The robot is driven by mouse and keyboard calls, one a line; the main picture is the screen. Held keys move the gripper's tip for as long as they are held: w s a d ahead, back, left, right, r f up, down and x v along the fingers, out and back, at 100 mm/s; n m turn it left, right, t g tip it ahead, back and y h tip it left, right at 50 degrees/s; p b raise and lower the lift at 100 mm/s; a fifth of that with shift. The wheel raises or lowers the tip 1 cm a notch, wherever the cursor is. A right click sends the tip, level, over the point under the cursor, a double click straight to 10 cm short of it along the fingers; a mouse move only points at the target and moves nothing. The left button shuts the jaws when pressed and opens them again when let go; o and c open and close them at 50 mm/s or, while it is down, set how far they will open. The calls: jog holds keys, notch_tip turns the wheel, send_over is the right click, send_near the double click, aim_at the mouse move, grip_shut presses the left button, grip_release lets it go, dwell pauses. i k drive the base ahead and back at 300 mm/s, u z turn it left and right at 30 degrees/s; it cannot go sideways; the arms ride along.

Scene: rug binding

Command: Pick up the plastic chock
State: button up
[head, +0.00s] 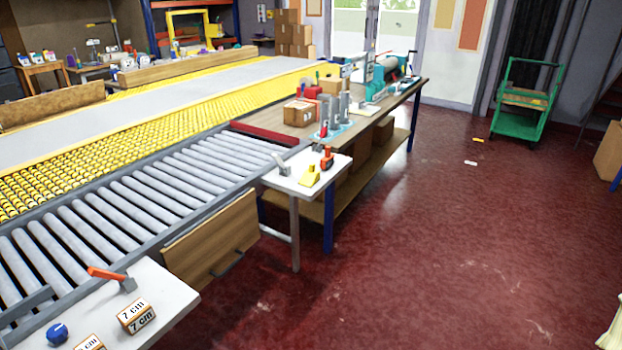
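A small yellow wedge-shaped piece (309,176), which looks like the plastic chock, lies on a small white side table (287,184) in the middle of the head view. My gripper is not in view.
A roller conveyor (125,192) runs along the left. A long workbench (385,110) with boxes and machines stands behind the white table. A nearer white table (185,298) holds labelled blocks. Open red floor (440,235) lies right; a green cart (520,118) stands far back.

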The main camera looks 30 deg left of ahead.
aim_at(310, 177)
jog(key=k, duration=0.35)
jog(key=u, duration=1.35)
jog(key=i, duration=1)
jog(key=u, duration=0.45)
